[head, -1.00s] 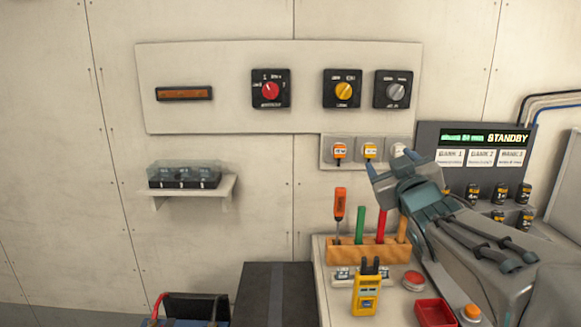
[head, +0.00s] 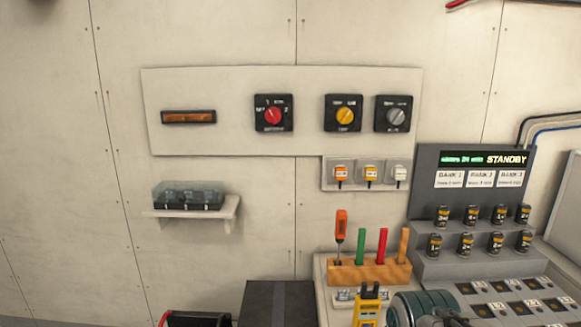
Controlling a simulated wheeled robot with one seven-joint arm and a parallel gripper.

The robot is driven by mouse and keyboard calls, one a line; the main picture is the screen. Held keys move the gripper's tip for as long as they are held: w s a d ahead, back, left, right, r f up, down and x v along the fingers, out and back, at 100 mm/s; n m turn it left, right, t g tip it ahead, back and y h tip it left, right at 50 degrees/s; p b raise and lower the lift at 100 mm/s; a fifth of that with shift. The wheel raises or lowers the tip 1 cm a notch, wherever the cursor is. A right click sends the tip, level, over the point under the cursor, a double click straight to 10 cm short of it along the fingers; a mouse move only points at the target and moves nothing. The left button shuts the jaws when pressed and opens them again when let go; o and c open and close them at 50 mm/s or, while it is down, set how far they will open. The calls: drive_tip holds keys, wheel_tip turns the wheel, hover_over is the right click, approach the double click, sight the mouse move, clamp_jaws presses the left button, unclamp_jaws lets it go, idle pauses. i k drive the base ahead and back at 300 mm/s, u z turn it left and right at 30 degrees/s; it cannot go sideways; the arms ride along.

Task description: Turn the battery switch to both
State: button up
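Only a teal and dark part of my arm shows at the bottom edge, right of centre. My gripper's fingers are out of view, and nothing of mine touches the switch.
Similar switches with a yellow knob (head: 345,114) and a grey knob (head: 394,116) sit to its right. An orange-brown bar (head: 188,117) is at left. Below are a shelf (head: 215,211), a wooden tool rack (head: 370,273) and a STANDBY console (head: 425,195). The wall before the switch is clear.

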sight(274, 115)
drive_tip(key=u, duration=0.45)
drive_tip(key=k, duration=0.55)
drive_tip(key=u, duration=1.1)
drive_tip(key=i, duration=0.7)
drive_tip(key=z, duration=0.75)
drive_tip(key=i, duration=0.7)
drive_tip(key=z, duration=0.8)
